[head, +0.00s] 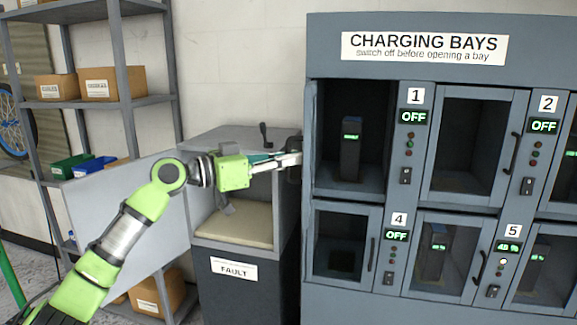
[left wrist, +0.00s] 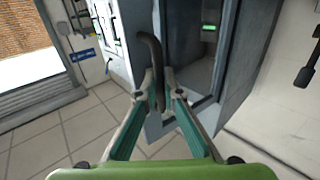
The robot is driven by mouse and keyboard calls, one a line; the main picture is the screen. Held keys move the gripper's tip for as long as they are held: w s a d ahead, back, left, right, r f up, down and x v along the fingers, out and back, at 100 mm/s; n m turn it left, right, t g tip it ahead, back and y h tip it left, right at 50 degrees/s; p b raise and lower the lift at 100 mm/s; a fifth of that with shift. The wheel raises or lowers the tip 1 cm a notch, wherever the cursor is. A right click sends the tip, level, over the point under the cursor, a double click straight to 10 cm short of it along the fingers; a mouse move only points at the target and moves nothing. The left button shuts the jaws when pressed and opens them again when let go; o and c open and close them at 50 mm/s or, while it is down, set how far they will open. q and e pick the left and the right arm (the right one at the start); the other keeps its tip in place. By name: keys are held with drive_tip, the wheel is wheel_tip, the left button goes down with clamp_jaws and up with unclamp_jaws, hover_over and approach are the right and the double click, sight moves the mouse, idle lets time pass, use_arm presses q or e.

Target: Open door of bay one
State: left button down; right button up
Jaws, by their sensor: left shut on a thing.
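A battery (head: 350,150) with a small green display stands inside. The bay one door (head: 309,130) is swung out to the left and shows nearly edge-on. My left gripper (head: 297,158) is at the door's outer side. In the left wrist view its fingers (left wrist: 162,88) are shut on the dark curved door handle (left wrist: 151,52). My right gripper is out of view.
A grey box labelled FAULT (head: 234,268) stands left of the cabinet, beneath my left arm. A grey panel (head: 130,215) is behind the arm. Shelves (head: 150,100) with cardboard boxes stand at the left. Bay four's door (head: 345,210) is below bay one.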

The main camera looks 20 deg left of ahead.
use_arm(q)
drive_tip(key=shift+d+f, duration=0.1)
drive_tip(key=shift+f, duration=0.15)
drive_tip(key=c, duration=2.5)
unclamp_jaws()
drive_tip(key=shift+s+r, duration=0.1)
drive_tip(key=shift+r, duration=0.05)
drive_tip(key=v, duration=1.2)
